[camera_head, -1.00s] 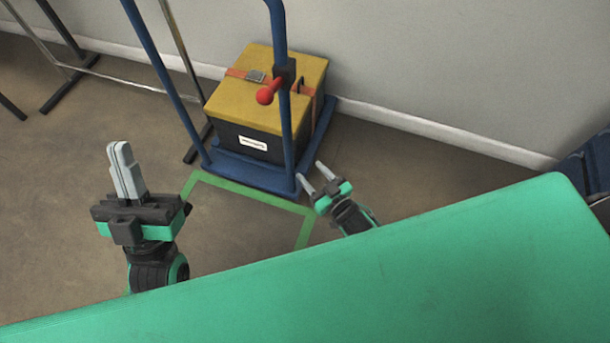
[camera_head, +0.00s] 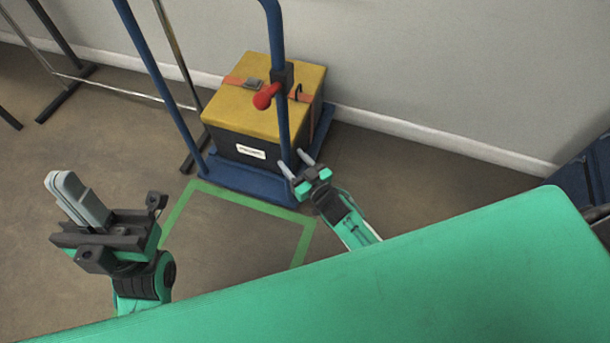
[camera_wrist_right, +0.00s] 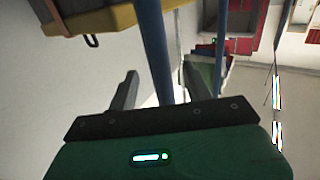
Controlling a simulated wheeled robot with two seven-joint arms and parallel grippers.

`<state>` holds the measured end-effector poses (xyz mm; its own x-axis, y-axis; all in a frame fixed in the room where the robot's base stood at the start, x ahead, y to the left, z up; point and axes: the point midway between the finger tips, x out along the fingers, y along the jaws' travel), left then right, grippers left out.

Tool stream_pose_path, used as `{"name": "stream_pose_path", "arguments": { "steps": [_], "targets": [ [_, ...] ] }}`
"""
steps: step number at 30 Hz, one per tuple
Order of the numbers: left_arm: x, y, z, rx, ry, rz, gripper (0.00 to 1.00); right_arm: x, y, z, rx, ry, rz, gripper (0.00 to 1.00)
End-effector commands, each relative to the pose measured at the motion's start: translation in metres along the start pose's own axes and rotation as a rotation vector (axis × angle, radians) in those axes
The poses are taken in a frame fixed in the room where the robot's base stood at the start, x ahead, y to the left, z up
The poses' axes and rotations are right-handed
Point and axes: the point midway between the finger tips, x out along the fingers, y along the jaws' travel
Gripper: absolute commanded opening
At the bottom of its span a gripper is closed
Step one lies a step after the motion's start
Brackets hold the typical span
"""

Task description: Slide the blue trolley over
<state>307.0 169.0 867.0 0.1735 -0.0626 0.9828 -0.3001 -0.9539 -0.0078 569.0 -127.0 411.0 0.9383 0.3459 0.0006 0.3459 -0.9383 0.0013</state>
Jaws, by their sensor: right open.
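The blue trolley (camera_head: 235,183) stands by the wall, with tall blue posts rising from its low deck. It carries a black box with a yellow lid (camera_head: 270,90) and an orange strap. My right gripper (camera_head: 293,162) is open at the lower part of that post. In the right wrist view a blue post (camera_wrist_right: 156,50) runs between the spread fingers; whether they touch it cannot be told. My left gripper (camera_head: 78,200) is shut and empty, left of the trolley and apart from it.
A green taped outline (camera_head: 302,243) lies on the floor in front of the trolley. A metal rack (camera_head: 120,90) stands at the left by the wall. A dark blue object (camera_head: 575,180) is at the right. A green surface (camera_head: 400,285) fills the foreground.

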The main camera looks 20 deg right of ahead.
Motion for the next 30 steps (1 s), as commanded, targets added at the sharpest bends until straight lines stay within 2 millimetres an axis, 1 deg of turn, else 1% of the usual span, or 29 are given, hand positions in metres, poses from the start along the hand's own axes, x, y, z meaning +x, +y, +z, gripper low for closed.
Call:
{"name": "stream_pose_path", "arguments": {
  "steps": [1, 3, 6, 9, 12, 15, 23, 24, 26, 30],
  "targets": [
    [-0.002, 0.0, -0.001, 0.002, 0.02, 0.003, 0.0, 0.011, 0.0, 0.002, -0.001, 0.003, 0.0, 0.5],
    [-0.001, 0.0, -0.001, 0.002, 0.026, 0.004, 0.0, 0.024, 0.0, 0.002, 0.0, 0.002, 0.0, 0.5],
    [0.001, 0.0, -0.001, 0.003, 0.038, 0.007, 0.0, 0.039, 0.0, 0.002, 0.0, 0.002, -0.001, 0.5],
    [0.002, 0.0, -0.001, 0.003, 0.047, 0.008, 0.0, 0.05, 0.0, 0.002, -0.001, 0.0, -0.001, 0.5],
    [0.004, 0.0, -0.002, 0.003, 0.054, 0.01, 0.0, 0.057, 0.0, 0.001, -0.001, 0.0, 0.0, 0.5],
    [0.005, 0.0, -0.003, 0.003, 0.059, 0.011, 0.0, 0.06, -0.001, 0.001, 0.0, -0.001, 0.0, 0.5],
    [0.006, 0.0, -0.003, 0.003, 0.063, 0.012, 0.0, 0.06, 0.0, 0.0, 0.0, -0.001, 0.0, 0.5],
    [0.006, 0.0, -0.003, 0.003, 0.063, 0.012, 0.0, 0.06, 0.0, 0.0, 0.0, -0.001, 0.0, 0.46],
    [0.006, 0.0, -0.003, 0.003, 0.062, 0.012, 0.0, 0.06, 0.0, 0.0, 0.0, -0.001, 0.0, 0.35],
    [0.006, 0.0, -0.003, 0.003, 0.061, 0.012, 0.0, 0.06, 0.0, 0.0, 0.0, -0.001, 0.0, 0.07]
  ]
}}
